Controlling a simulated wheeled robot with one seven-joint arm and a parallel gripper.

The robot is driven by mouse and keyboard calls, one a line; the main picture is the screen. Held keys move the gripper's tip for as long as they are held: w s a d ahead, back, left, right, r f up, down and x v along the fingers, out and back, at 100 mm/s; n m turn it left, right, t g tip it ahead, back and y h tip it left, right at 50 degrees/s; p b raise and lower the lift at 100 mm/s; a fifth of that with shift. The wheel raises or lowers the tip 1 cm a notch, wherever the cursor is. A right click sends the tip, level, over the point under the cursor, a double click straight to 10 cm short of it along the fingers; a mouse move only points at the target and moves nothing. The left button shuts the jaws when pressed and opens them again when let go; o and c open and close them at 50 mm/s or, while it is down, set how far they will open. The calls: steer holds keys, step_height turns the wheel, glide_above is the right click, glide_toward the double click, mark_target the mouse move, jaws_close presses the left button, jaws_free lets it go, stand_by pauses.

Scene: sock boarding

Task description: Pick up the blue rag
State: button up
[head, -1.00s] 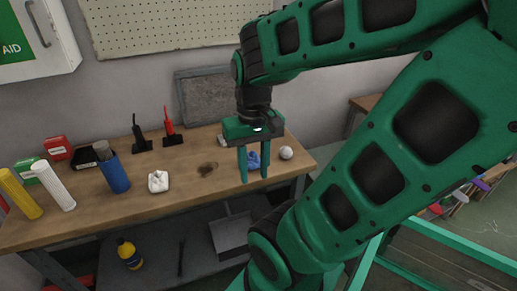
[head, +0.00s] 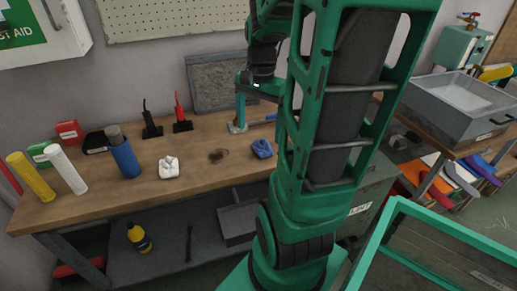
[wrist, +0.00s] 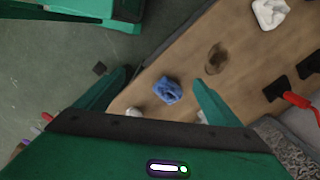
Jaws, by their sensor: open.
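The blue rag (head: 262,149) lies crumpled on the wooden workbench (head: 190,190), near its front edge and just left of my arm in the head view. In the wrist view, the blue rag (wrist: 168,91) appears between the two fingers of my open, empty gripper (wrist: 160,80). The head view shows one green finger of my gripper (head: 240,106) behind the rag; my arm hides much of the rest. The gripper is above the bench and apart from the rag.
A crumpled white rag (head: 169,167) and a dark stain (head: 218,155) are to the left. A blue cylinder (head: 126,159) stands farther left. A pale round object (wrist: 133,112) shows beside a finger in the wrist view.

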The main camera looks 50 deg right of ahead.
mark_target(263, 141)
steer(key=w+d+f+m, duration=0.3)
steer(key=w+d+m, duration=0.1)
steer(key=d+m, duration=0.4)
steer(key=shift+t+y, duration=0.4)
steer(key=f, duration=0.7)
steer(key=w+f, duration=0.1)
steer(key=f, duration=0.2)
steer(key=shift+f, duration=0.2)
steer(key=c, duration=1.2)
